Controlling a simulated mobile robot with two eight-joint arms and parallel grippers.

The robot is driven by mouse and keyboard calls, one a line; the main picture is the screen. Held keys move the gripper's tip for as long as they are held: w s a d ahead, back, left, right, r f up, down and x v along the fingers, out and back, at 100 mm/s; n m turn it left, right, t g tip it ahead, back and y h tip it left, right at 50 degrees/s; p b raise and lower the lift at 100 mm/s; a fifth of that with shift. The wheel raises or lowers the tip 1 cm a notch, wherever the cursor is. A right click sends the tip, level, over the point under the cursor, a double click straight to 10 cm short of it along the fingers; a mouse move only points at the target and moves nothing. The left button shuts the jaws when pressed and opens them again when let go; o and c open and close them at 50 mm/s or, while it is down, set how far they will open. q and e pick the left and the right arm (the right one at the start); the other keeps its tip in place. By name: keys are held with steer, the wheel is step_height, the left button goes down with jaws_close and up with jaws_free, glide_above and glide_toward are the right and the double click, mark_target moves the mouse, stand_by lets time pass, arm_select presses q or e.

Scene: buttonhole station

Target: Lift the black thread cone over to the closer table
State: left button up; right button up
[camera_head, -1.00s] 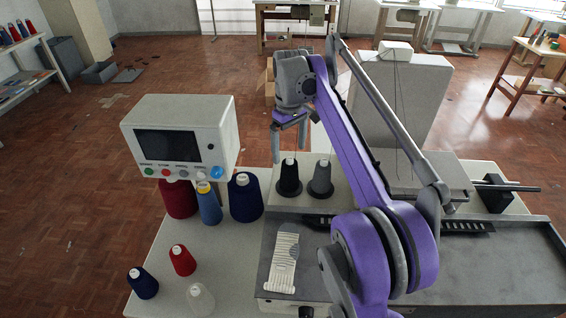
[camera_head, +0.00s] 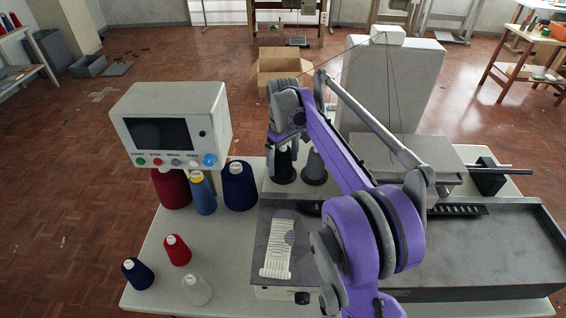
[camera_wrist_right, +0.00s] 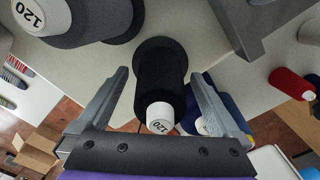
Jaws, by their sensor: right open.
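The black thread cone (camera_head: 284,168) stands upright on a light raised block, left of a dark grey cone (camera_head: 314,167). My right gripper (camera_head: 285,146) is down at the black cone's top and partly hides it. In the right wrist view the black cone (camera_wrist_right: 162,82), with its white tip marked 120, sits between the two spread fingers of my open gripper (camera_wrist_right: 160,74). A gap shows on each side of it. The light table top (camera_head: 226,262) nearest me carries several other cones. My left gripper is not in view.
A control box (camera_head: 172,128) stands at left, with large red, blue and navy cones beneath it. Small navy (camera_head: 138,274), red (camera_head: 177,250) and white (camera_head: 196,289) cones stand in front. A ribbed white piece (camera_head: 277,248) lies on the dark machine bed (camera_head: 400,255).

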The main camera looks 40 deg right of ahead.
steer(key=c, duration=1.5)
steer(key=shift+o, duration=0.2)
step_height(320, 180, up, 11)
steer(key=shift+f+p, duration=0.2)
steer(key=shift+p, duration=0.7)
steer(key=shift+r+p, duration=0.4)
steer(key=shift+r, duration=0.15)
steer(key=shift+f, duration=0.15)
